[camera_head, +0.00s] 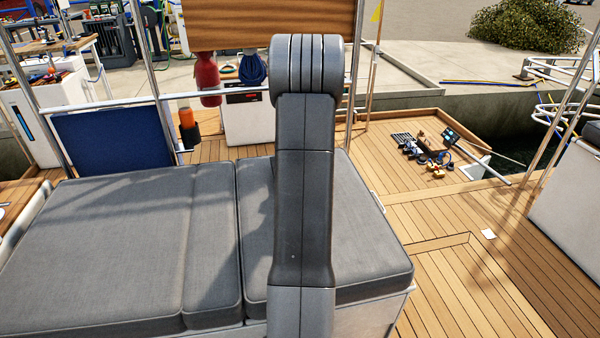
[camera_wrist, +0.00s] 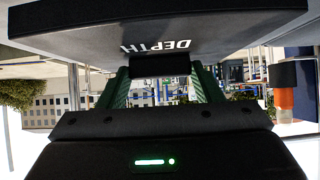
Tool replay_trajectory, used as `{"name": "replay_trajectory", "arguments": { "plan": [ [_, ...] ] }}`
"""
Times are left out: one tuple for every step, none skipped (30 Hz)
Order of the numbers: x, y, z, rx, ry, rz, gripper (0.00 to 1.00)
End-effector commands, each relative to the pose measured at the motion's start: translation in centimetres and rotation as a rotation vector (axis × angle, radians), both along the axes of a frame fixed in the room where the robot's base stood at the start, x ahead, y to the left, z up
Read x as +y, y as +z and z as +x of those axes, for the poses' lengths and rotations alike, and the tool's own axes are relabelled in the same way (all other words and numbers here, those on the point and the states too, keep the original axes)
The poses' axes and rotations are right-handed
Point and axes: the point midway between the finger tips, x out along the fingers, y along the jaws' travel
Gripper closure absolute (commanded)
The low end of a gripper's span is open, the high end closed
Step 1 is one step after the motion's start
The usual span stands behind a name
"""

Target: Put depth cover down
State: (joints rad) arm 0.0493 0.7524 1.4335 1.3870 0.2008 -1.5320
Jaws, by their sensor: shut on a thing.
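The depth cover (camera_wrist: 225,38) fills the top of the wrist view. It is a dark, box-like cover with white "DEPTH" lettering that appears upside down there. My gripper (camera_wrist: 160,72) has two green fingers shut on a small black tab of the cover, at the edge below the lettering. The cover is held out in front of the gripper, and no surface touching it shows. In the head view my grey arm stands up in the middle, and neither the gripper nor the cover can be made out.
Grey cushions (camera_head: 115,245) cover the bench in front. A blue panel (camera_head: 112,137), a red cylinder (camera_head: 208,80) and metal poles stand behind.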

Motion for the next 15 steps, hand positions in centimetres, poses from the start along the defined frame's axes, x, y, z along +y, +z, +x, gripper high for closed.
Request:
{"name": "replay_trajectory", "arguments": {
  "plan": [
    [-0.05,-1.04,0.0,0.001,-0.002,0.001,0.68],
    [-0.05,-1.23,0.01,0.0,-0.002,0.001,0.68],
    [-0.05,-1.36,0.02,-0.001,-0.001,0.0,0.68],
    [-0.05,-1.39,0.02,-0.001,-0.001,0.0,0.68],
    [-0.05,-1.38,0.02,-0.001,-0.001,0.0,0.68],
    [-0.04,-1.32,0.03,-0.001,-0.001,0.0,0.68],
    [-0.04,-1.28,0.02,-0.001,-0.001,0.0,0.68],
    [-0.04,-1.26,0.02,-0.001,-0.001,0.0,0.68],
    [-0.04,-1.26,0.02,-0.001,-0.001,0.0,0.68],
    [-0.04,-1.26,0.02,-0.001,-0.001,0.0,0.68],
    [-0.04,-1.26,0.02,-0.001,-0.001,0.0,0.68],
    [-0.03,-1.34,0.01,-0.001,-0.001,0.0,0.68],
    [-0.03,-1.43,0.02,-0.001,-0.001,0.0,0.68],
    [-0.02,-1.54,0.02,-0.001,-0.001,0.0,0.68],
    [-0.02,-1.65,0.01,-0.001,-0.001,0.0,0.68]
  ]
}}
